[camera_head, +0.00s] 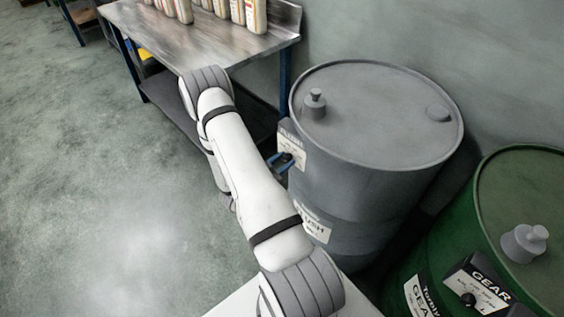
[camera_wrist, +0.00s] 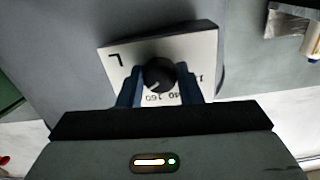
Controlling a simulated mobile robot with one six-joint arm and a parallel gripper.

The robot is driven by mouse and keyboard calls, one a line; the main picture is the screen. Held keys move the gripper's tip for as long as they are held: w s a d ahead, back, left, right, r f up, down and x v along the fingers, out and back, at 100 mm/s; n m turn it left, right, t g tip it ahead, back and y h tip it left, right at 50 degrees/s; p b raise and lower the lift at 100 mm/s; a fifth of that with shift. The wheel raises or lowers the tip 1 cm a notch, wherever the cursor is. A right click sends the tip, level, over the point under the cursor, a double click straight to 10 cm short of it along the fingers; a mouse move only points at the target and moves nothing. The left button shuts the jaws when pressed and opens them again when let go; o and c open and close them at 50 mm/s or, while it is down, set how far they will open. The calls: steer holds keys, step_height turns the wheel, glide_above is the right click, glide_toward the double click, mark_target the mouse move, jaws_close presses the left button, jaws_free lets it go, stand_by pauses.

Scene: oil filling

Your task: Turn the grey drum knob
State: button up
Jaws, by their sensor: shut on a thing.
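The grey drum (camera_head: 385,115) stands right of my arm in the head view. Its black knob (camera_wrist: 160,74) sits on a white dial plate (camera_wrist: 120,58) marked "L" and with numbers, in the middle of the wrist view. My gripper (camera_wrist: 160,82) has its two blue fingers on either side of the knob, shut on it. In the head view my gripper (camera_head: 284,160) shows small at the drum's left side, by the label plate, and the knob is mostly hidden between the fingers. The knob's white pointer mark points to the lower left in the wrist view.
A green drum (camera_head: 540,190) with its own black knob (camera_head: 467,299) stands at the lower right. A metal workbench (camera_head: 170,40) with several bottles (camera_head: 255,16) is at the back. The floor (camera_head: 100,190) at left is clear.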

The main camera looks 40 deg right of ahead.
steer(key=shift+a, duration=0.1)
steer(key=shift+c, duration=0.9)
steer(key=shift+n, duration=0.3)
steer(key=n, duration=0.2)
steer(key=shift+n+b, duration=0.3)
steer(key=shift+b, duration=0.1)
steer(key=shift+n, duration=2.2)
steer(key=o, duration=1)
